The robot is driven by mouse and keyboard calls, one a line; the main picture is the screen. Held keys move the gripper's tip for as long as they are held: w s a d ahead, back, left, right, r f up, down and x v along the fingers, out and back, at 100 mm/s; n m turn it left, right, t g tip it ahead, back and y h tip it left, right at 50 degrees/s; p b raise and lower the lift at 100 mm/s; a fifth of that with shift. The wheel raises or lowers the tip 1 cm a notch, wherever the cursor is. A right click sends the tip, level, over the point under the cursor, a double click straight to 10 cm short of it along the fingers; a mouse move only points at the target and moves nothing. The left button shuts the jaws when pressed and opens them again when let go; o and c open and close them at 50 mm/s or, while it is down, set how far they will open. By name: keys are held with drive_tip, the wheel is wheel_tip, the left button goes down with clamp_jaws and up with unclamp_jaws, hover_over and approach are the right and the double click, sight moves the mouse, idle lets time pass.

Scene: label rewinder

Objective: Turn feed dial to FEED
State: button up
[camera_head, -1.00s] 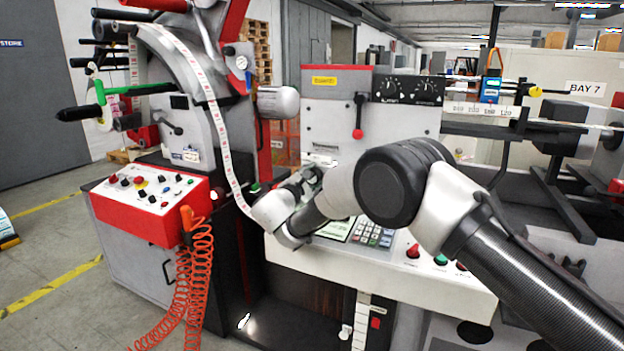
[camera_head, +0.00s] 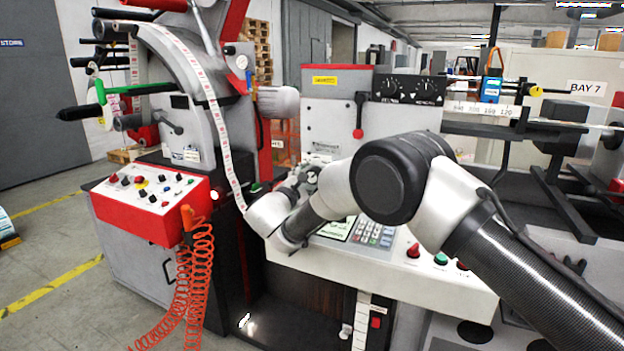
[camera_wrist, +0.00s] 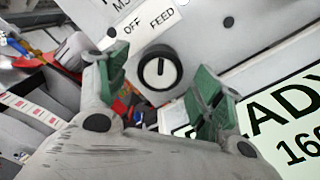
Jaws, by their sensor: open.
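A white label (camera_wrist: 146,25) above the dial reads OFF on the left and FEED on the right. My gripper (camera_wrist: 157,62) is open, its green-padded fingers on either side of the dial; I cannot tell whether they touch it. In the head view my gripper (camera_head: 300,181) is by the machine's front panel, and the dial is hidden.
A display (camera_wrist: 290,125) with large dark letters lies right of the dial. In the head view, a keypad (camera_head: 374,233) and red and green buttons (camera_head: 440,258) sit on the console. A printed label strip (camera_head: 222,130) runs down left of my gripper.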

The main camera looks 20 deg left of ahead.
drive_tip(key=s, duration=0.9)
drive_tip(key=shift+s+a, duration=0.25)
drive_tip(key=shift+a, duration=0.1)
